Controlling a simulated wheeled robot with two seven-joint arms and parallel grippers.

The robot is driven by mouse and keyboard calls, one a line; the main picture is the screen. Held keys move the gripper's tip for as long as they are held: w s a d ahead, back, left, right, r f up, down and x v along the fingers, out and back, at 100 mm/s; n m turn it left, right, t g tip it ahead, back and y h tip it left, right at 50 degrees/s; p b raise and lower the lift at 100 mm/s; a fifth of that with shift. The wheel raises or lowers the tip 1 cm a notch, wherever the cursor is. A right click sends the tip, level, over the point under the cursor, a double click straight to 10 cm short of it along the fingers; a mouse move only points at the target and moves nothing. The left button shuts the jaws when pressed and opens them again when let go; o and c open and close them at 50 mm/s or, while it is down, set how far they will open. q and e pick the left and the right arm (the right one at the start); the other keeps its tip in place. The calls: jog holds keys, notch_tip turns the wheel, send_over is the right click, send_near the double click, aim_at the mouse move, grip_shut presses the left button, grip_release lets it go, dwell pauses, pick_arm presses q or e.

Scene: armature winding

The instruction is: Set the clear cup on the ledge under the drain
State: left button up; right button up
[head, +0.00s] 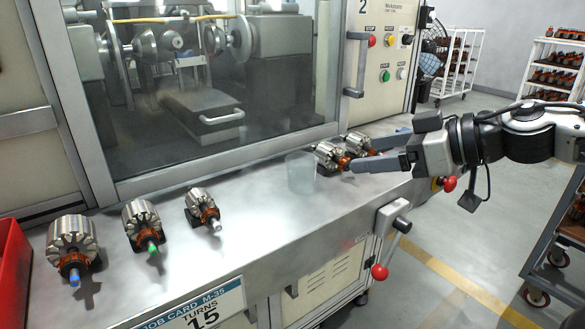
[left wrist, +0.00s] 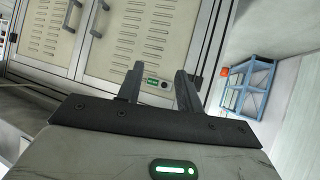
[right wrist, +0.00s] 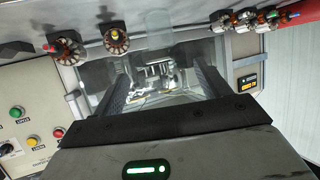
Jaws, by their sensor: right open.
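The clear cup (head: 301,172) stands upright on the metal ledge (head: 262,222) in front of the machine's glass door. My right gripper (head: 350,154) comes in from the right, with its open fingers pointing left toward the cup. The fingertips are a short way right of the cup and appear apart from it. I cannot pick out the drain.
Armatures stand on the ledge: a blue-tipped one (head: 73,246), a green-tipped one (head: 143,224), a smaller one (head: 203,208), and others (head: 329,156) close behind my right fingers. A red bin (head: 12,268) is at far left.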

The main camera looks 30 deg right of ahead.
aim_at(315, 167)
jog(key=p+x, duration=0.2)
jog(key=x, duration=0.3)
jog(key=shift+a+f, duration=0.1)
jog(key=shift+a, duration=0.1)
jog(key=shift+x, duration=1.35)
jog(key=shift+f+b+x, duration=0.2)
jog(key=shift+b+x, duration=0.1)
jog(key=shift+x, duration=0.65)
jog(key=shift+f+b+x, duration=0.2)
jog(key=shift+b+x, duration=0.1)
jog(key=shift+x, duration=0.65)
jog(key=shift+w+a+f+b, duration=0.1)
jog(key=shift+w+a+b, duration=0.2)
jog(key=shift+w, duration=0.2)
jog(key=c, duration=1.1)
